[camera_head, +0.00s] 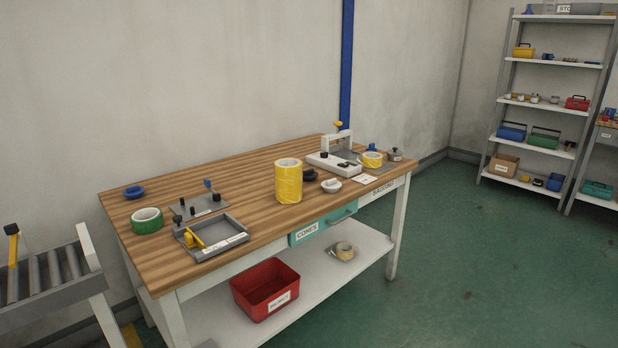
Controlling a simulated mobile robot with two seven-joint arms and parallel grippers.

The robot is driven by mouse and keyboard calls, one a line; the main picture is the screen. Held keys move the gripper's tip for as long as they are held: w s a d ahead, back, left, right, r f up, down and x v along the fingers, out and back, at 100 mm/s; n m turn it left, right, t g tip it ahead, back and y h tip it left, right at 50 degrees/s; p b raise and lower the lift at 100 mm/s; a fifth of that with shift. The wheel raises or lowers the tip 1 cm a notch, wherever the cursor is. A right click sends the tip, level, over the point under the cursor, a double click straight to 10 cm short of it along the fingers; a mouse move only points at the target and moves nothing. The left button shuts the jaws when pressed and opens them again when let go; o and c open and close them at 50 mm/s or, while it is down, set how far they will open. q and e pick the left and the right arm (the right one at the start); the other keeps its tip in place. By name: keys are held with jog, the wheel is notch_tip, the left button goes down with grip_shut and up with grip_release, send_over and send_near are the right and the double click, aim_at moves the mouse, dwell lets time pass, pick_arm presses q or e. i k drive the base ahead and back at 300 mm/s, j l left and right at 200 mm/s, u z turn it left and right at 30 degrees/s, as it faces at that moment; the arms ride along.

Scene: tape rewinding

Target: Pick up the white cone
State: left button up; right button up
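I cannot make out a white cone for certain. A small white object (331,186) sits near the front edge of the workbench (245,180), right of a tall yellow tape roll (288,182); its exact shape is too small to tell. A teal drawer (325,226) labelled "CONES" is under the bench top; its inside is hidden. Neither of my grippers is in view.
A green tape roll (147,220), a grey tray (211,239) with a yellow-handled tool and a white device (335,158) stand on the bench. A red bin (265,290) is on the lower shelf. A roller conveyor (50,275) is at left. Green floor is open at right.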

aim_at(331, 185)
jog(key=u, duration=1.7)
jog(key=l+u, duration=0.75)
jog(key=u, duration=0.15)
jog(key=k+l+u, duration=0.2)
jog(key=l+u, duration=0.25)
jog(key=k+l+u, duration=0.15)
jog(key=u, duration=0.25)
jog(key=k+l+u, duration=0.25)
jog(key=u, duration=0.2)
jog(key=k+l+u, duration=0.2)
jog(key=u, duration=0.25)
jog(key=k+l+u, duration=0.15)
jog(key=k+u, duration=0.4)
jog(key=k, duration=0.25)
jog(key=k+l+z, duration=0.2)
jog(key=k, duration=0.2)
jog(key=k+z, duration=0.2)
jog(key=k, duration=0.25)
